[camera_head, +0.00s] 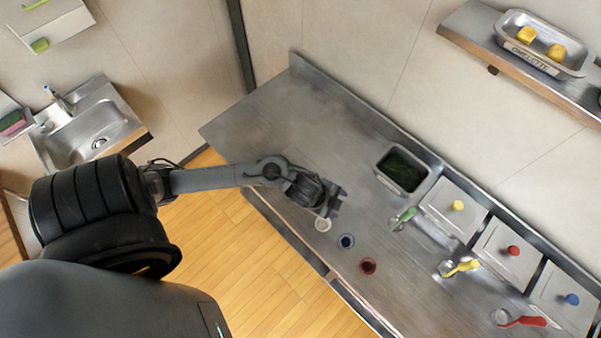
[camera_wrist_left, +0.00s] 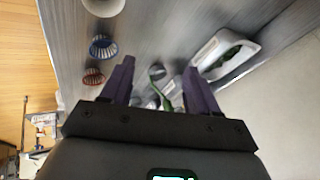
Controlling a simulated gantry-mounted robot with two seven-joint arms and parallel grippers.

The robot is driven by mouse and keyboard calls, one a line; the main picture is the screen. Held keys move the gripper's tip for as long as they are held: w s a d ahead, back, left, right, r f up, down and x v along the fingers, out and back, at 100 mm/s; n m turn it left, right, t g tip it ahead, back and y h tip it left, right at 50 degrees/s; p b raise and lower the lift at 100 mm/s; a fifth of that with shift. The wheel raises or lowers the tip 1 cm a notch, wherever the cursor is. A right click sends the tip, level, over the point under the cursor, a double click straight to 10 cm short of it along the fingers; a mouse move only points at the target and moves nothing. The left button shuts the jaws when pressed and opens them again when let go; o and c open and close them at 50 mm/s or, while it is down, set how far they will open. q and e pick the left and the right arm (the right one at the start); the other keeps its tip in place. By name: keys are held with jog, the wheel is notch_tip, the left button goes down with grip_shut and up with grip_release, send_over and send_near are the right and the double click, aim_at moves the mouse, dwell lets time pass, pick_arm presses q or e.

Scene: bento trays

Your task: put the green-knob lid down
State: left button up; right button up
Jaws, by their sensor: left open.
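I make out no lid with a green knob on the counter in either view. An open steel bin (camera_head: 377,169) with dark green contents stands uncovered at the back of the counter; it also shows in the left wrist view (camera_wrist_left: 254,46). My left gripper (camera_head: 336,205) is over the counter, left of the bin and near the small cups. In the left wrist view its two fingers (camera_wrist_left: 158,68) are apart with nothing held between them. A green-handled utensil (camera_head: 405,215) lies in front of the bin. My right gripper is in neither view.
Lids with yellow (camera_head: 457,205), red (camera_head: 513,250) and blue (camera_head: 572,299) knobs sit to the right. White (camera_head: 322,224), blue (camera_head: 346,241) and red (camera_head: 368,266) cups line the front edge. Yellow-handled (camera_head: 462,267) and red-handled (camera_head: 525,321) utensils lie rightward. The counter's left part is clear.

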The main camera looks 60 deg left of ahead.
pick_arm(q)
jog(key=s+r+n+g, duration=0.1)
jog(key=s+r+n, duration=0.2)
jog(key=s+n, duration=0.2)
jog(key=s+d+r+n+g+y, duration=0.1)
jog(key=s+r+n, duration=0.2)
jog(key=s+n, duration=0.2)
jog(key=s, duration=0.2)
jog(key=shift+s+r+g+y, duration=0.15)
jog(key=shift+s+g+y, duration=0.15)
jog(key=shift+s, duration=0.05)
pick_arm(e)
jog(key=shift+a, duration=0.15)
pick_arm(q)
jog(key=shift+d+r, duration=0.1)
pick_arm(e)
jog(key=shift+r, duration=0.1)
